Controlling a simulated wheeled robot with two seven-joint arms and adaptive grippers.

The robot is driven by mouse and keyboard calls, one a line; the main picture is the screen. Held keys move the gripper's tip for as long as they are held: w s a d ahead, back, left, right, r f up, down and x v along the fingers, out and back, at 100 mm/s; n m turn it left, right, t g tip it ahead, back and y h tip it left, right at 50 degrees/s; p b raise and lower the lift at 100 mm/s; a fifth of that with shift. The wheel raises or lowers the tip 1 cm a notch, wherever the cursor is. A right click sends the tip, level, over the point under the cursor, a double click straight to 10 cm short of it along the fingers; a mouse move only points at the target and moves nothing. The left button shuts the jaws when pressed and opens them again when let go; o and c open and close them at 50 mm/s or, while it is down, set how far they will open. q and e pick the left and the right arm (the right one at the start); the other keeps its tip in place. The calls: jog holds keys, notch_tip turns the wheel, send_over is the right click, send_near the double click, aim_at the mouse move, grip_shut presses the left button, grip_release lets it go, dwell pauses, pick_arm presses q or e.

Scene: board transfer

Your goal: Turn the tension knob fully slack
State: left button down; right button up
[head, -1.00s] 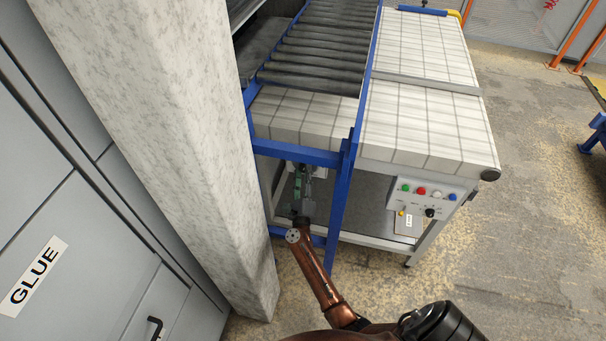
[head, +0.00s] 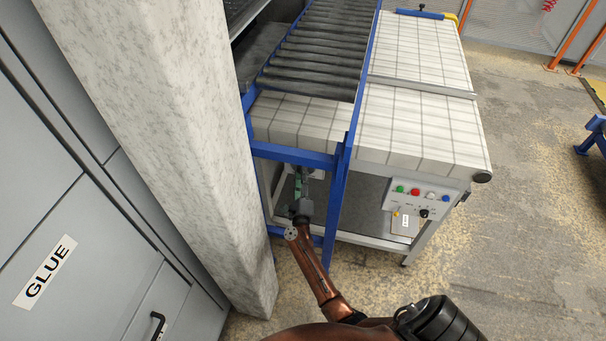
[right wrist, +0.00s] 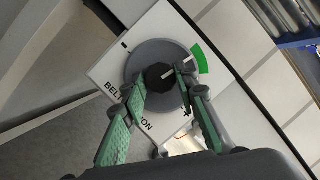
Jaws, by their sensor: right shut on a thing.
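The tension knob (right wrist: 158,75) is a dark, faceted knob with a white pointer line, on a grey round dial (right wrist: 135,62). The dial sits on a white plate (right wrist: 112,78) lettered "BELT ... ON", the rest hidden by a finger. The pointer aims up and right at a green arc (right wrist: 201,59). A "+" is at the plate's lower right and a short black mark at its upper left. My right gripper (right wrist: 161,83) is shut on the knob, one green-padded finger each side. In the head view my right gripper (head: 302,188) is under the conveyor; the knob is hidden there. My left gripper is out of view.
My right arm reaches in beside the blue frame leg (head: 336,205). The roller conveyor (head: 318,50) and white belt table (head: 420,130) are above. A button panel (head: 424,197) is on the right. A concrete pillar (head: 165,150) and grey cabinet (head: 60,190) stand left.

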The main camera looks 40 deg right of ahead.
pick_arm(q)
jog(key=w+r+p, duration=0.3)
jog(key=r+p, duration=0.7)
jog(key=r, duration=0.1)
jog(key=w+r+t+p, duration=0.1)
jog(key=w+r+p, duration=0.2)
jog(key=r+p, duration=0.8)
pick_arm(e)
jog(key=n+g, duration=0.2)
jog(key=n, duration=0.4)
jog(key=n+g+y, duration=0.1)
jog(key=n+g, duration=0.1)
jog(key=n, duration=0.5)
jog(key=r+n+g+y, duration=0.1)
jog(key=n+g, duration=0.1)
jog(key=n, duration=0.4)
jog(key=shift+a+n, duration=0.1)
jog(key=shift+n, duration=0.3)
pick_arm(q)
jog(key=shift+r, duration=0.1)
pick_arm(e)
jog(key=shift+w, duration=0.1)
jog(key=o, duration=1.2)
jog(key=shift+c, duration=0.2)
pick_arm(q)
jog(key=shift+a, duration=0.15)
